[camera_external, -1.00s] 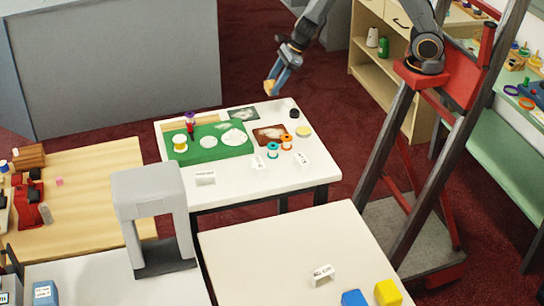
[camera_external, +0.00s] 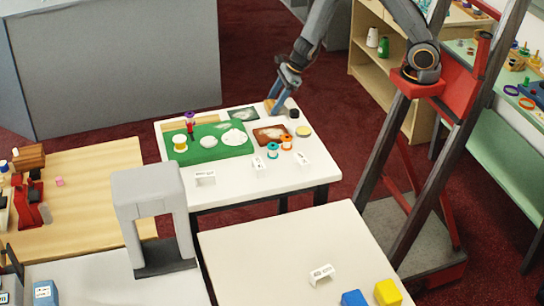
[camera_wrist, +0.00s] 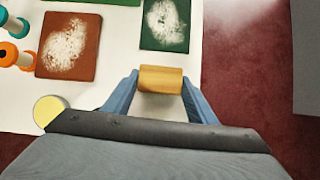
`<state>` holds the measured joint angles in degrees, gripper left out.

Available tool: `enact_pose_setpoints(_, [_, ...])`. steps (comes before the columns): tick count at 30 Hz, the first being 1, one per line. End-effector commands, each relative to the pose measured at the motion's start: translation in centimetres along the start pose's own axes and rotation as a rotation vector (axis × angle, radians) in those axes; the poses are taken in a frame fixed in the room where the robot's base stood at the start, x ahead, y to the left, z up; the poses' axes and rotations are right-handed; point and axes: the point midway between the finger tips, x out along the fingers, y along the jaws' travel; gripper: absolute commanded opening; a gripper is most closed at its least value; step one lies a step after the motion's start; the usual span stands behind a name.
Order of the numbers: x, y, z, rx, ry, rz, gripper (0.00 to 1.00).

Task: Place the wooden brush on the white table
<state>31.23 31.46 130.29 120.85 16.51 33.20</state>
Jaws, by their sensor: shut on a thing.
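The wooden brush (camera_wrist: 160,79) is a light brown block between the two blue fingers of my gripper (camera_wrist: 160,88) in the wrist view. My gripper is shut on it. In the external view my gripper (camera_external: 274,106) is low at the far right edge of the white table (camera_external: 250,187), with the brush (camera_external: 269,105) showing at its tip. I cannot tell whether the brush touches the tabletop. In the wrist view it is over the white surface, near the table edge where the dark red floor begins.
A dark green card (camera_wrist: 165,25) and a brown card (camera_wrist: 69,46), both with white patches, lie near the brush. A yellow disc (camera_wrist: 48,110) and orange and teal spools (camera_external: 286,142) are close by. A green mat (camera_external: 180,157) covers the table's left part.

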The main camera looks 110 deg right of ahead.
Motion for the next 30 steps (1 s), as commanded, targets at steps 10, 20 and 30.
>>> enact_pose_setpoints(10, [0.2, 0.0, -0.1, 0.0, 0.0, 0.0, 0.71])
enact_pose_setpoints(20, [-0.2, 0.0, 0.1, 0.0, 0.0, 0.0, 0.71])
enact_pose_setpoints(30, [-6.9, -0.1, 0.1, 0.0, -0.002, -0.003, 0.71])
